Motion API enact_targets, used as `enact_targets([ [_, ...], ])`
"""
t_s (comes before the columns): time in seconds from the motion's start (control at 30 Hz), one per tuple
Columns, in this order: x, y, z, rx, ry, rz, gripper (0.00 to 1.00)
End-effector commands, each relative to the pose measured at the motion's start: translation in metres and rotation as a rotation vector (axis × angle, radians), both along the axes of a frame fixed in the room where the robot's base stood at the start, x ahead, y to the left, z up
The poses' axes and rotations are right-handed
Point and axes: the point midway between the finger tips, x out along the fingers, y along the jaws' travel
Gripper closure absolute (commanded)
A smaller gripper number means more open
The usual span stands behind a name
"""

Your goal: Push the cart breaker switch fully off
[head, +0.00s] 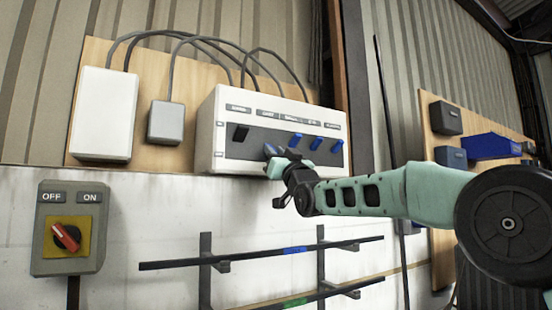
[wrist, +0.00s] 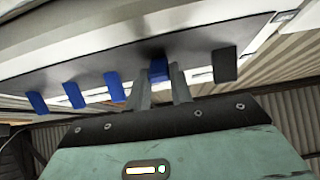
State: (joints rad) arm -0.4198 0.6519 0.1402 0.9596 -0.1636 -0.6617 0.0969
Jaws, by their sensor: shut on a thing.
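The white breaker box (head: 208,140) is on the wooden board in the head view, with a dark face carrying a row of switches. The leftmost switch is black (head: 240,131); the three to the right are blue (head: 315,143). My gripper (head: 277,153) is at the second switch from the left. In the wrist view my gripper (wrist: 161,84) has its two fingers on either side of that blue switch (wrist: 158,68), shut on it. The black switch (wrist: 224,64) is beside it, apart from the fingers.
A grey box with a red rotary knob (head: 66,237) marked OFF and ON is at lower left. Dark rails (head: 262,252) run across the wall below the breaker box. A white box (head: 103,115) and a smaller grey box (head: 166,122) are left of it, with cables above.

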Motion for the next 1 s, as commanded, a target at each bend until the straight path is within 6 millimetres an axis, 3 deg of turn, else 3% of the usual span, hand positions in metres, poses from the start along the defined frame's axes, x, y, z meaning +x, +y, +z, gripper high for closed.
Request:
enact_targets([
  [0.37,0.001,0.0,-0.002,0.001,-0.001,0.0,1.0],
  [0.4,0.001,0.0,-0.002,0.001,-0.001,0.0,0.73],
  [0.47,0.001,0.0,-0.002,0.001,-0.001,0.0,0.56],
  [0.8,-0.001,-0.001,-0.002,0.001,-0.002,0.0,0.56],
  [1.0,-0.014,-0.01,-0.017,0.001,-0.003,-0.001,0.56],
])
